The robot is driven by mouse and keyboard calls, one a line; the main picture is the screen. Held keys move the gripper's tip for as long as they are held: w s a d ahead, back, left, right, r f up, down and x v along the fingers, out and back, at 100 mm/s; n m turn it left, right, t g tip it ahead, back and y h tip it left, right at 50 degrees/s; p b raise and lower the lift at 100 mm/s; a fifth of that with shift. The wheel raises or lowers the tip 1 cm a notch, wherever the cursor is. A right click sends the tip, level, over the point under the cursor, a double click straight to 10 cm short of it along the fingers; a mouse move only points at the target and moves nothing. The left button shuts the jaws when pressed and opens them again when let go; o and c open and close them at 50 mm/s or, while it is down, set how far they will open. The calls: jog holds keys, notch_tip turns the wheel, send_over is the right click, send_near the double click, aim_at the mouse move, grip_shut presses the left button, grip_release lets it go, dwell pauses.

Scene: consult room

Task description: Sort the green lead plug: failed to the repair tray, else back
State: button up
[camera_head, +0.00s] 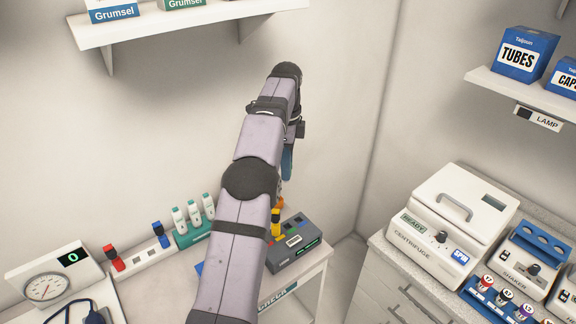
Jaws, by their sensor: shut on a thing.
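I cannot make out the green lead plug; my own arm crosses the middle of the view. My gripper (285,181) points down behind the arm and is mostly hidden. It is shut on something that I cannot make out. I cannot identify the repair tray.
A red plug (115,263) and a blue plug (163,240) stand on a white strip at the left. A green rack of white tubes (194,236) stands behind. A centrifuge (436,243) and shaker (524,262) occupy the right counter.

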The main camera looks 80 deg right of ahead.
jog(key=w+a+f+n, duration=0.2)
jog(key=w+n, duration=0.1)
jog(key=w, duration=1.2)
jog(key=w+a+f+n, duration=0.25)
jog(key=w+a, duration=0.25)
jog(key=w, duration=0.4)
jog(key=w+a+f+n, duration=0.25)
jog(key=w+a, duration=0.25)
jog(key=w, duration=0.4)
jog(key=w+a+f+n, duration=0.1)
jog(key=w+a+f, duration=0.1)
jog(key=w+f, duration=0.7)
jog(key=shift+a+f, duration=0.3)
jog(key=shift+f, duration=0.25)
jog(key=shift+f, duration=0.2)
jog(key=shift+f+b, duration=1.75)
jog(key=shift+f, duration=0.45)
jog(key=shift+f+b, duration=0.75)
jog(key=shift+f, duration=0.85)
